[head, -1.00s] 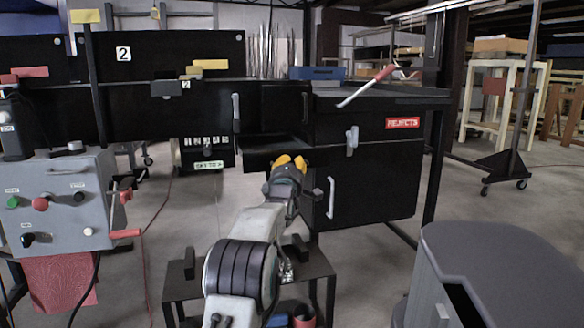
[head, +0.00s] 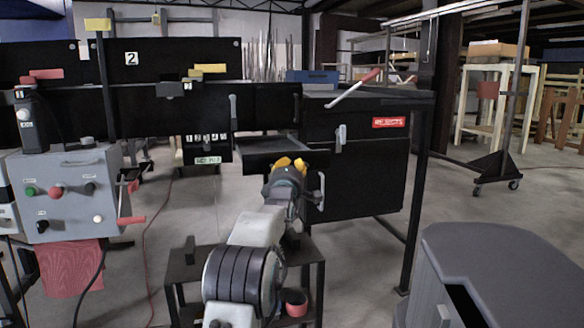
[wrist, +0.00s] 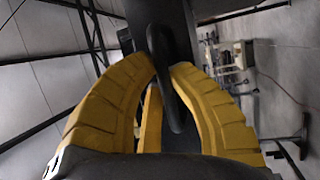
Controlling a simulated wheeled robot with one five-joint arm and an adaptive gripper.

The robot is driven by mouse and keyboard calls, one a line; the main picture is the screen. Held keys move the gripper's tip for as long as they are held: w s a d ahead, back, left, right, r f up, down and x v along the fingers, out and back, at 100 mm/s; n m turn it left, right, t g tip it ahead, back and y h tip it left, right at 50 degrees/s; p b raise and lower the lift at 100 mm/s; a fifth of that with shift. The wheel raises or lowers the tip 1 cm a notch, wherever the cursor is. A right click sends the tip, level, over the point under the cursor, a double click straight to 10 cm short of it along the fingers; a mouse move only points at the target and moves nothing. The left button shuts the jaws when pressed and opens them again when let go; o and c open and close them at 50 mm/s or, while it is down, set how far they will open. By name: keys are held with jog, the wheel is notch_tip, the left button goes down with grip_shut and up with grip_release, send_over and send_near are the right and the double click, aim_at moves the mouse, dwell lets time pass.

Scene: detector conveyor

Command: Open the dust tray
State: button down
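The dust tray (head: 262,145) is a shallow dark drawer under the conveyor's black housing, left of the rejects bin. It sticks out toward me, and its open top shows. My gripper (head: 288,164), with yellow fingers, is at the tray's front in the head view. In the wrist view my gripper (wrist: 162,68) has its curved fingers on either side of a dark looped handle (wrist: 165,85) and appears shut on it.
The black rejects bin (head: 365,175) with its red label stands just right of the tray. A grey control box (head: 70,190) with buttons stands at left. A grey rounded cabinet (head: 500,270) is at the near right.

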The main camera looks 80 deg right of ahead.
jog(key=c, duration=1.1)
grip_release()
jog(key=shift+a, duration=0.15)
jog(key=shift+w+a+f, duration=0.1)
jog(key=shift+a+f, duration=0.25)
jog(key=shift+a, duration=1.55)
jog(key=shift+a+f, duration=0.35)
jog(key=shift+a, duration=1.6)
jog(key=shift+w+a+f, duration=0.1)
jog(key=shift+a+f, duration=0.25)
jog(key=shift+a, duration=1.55)
